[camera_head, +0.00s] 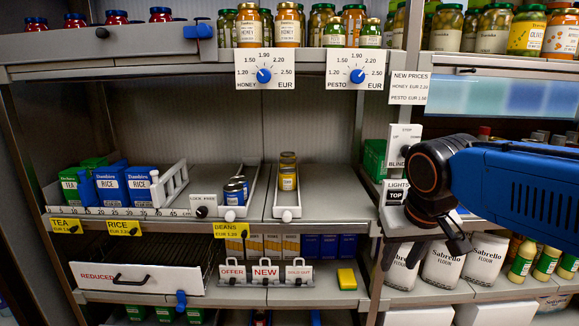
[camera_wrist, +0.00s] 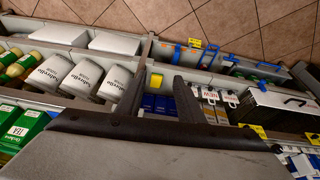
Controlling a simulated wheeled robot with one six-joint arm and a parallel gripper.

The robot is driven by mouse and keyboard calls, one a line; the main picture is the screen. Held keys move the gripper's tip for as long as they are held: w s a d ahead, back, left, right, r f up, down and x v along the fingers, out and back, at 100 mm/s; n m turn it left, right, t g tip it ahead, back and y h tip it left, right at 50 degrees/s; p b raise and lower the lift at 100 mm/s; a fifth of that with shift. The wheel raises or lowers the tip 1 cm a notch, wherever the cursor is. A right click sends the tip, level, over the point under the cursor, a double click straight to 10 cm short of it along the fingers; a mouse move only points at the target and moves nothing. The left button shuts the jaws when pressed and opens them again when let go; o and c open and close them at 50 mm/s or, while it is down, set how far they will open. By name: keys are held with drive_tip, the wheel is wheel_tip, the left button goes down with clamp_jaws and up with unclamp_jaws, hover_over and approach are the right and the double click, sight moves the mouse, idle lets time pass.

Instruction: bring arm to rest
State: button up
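My blue arm comes in from the right in the head view, with a black and orange joint in front of the right-hand shelf bay. My gripper (camera_head: 458,240) hangs below that joint, small and dark, in front of the flour bags (camera_head: 447,262). In the wrist view, dark and grey parts cover the lower middle and hide part of the shelves. The flour bags also show in the wrist view (camera_wrist: 75,78), left of the yellow block (camera_wrist: 156,80).
Price dials (camera_head: 264,75) and jars line the top shelf. The middle shelf (camera_head: 335,190) has bare room right of the white trays. A REDUCED drawer (camera_head: 140,278) sits lower left.

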drive_tip(key=s+d+f, duration=0.6)
drive_tip(key=s+f, duration=0.3)
drive_tip(key=s, duration=0.2)
drive_tip(key=shift+f+t, duration=0.25)
drive_tip(key=shift+t, duration=0.15)
drive_tip(key=shift+s+d, duration=0.1)
idle(1.1)
